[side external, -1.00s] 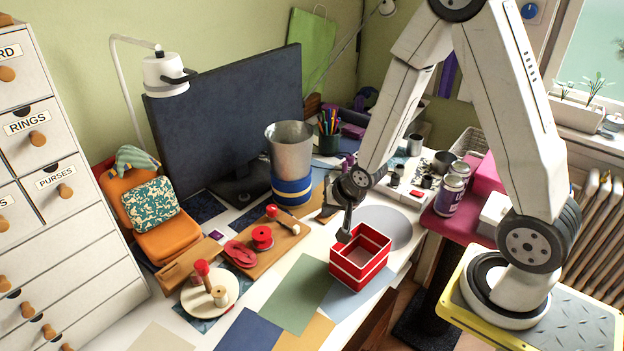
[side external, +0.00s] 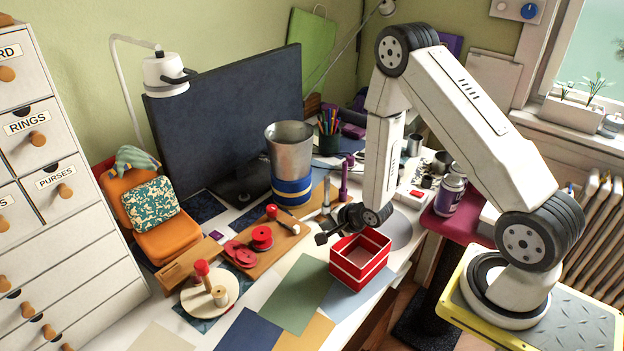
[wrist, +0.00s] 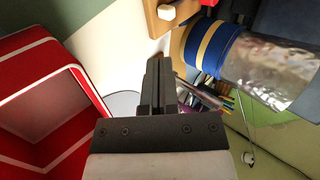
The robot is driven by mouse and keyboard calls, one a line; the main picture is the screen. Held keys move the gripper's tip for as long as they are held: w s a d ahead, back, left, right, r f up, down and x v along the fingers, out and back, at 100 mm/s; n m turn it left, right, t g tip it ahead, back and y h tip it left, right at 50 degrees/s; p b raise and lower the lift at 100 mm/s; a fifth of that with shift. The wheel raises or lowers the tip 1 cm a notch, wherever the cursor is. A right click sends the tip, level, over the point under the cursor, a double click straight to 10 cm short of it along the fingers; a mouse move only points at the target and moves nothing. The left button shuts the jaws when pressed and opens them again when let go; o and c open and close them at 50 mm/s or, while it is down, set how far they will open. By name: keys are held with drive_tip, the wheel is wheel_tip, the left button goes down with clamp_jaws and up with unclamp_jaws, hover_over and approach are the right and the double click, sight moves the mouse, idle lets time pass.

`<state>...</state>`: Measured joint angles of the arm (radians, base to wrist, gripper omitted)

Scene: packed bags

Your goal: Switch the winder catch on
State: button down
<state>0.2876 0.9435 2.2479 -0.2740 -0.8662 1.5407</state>
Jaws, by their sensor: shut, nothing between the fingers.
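A wooden board (side external: 270,245) lies on the desk with a red spool (side external: 262,237), flat red discs (side external: 240,254) and a red-tipped wooden piece (side external: 285,219) on it. A round cream base (side external: 226,287) in front carries a red-topped peg (side external: 202,268) and a small wooden spool. I cannot tell which of these parts is the winder catch, or its position. My gripper (side external: 321,238) is shut and empty, just left of the red box's back edge and right of the board, apart from both. Its closed fingers (wrist: 154,75) also show in the wrist view.
An open red box (side external: 360,262) stands just right of my gripper; its rim fills the wrist view's left side (wrist: 72,70). A metal bin with blue-and-yellow bands (side external: 291,160) stands behind. Flat coloured sheets (side external: 295,290) cover the desk's front.

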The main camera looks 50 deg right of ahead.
sight(295, 226)
drive_tip(key=shift+w+f, duration=0.15)
idle(0.4)
drive_tip(key=shift+x, duration=4.9)
drive_tip(key=shift+w, duration=1.5)
drive_tip(key=shift+r, duration=0.25)
drive_tip(key=v, duration=1)
drive_tip(key=shift+s+f, duration=0.2)
drive_tip(key=shift+r, duration=0.1)
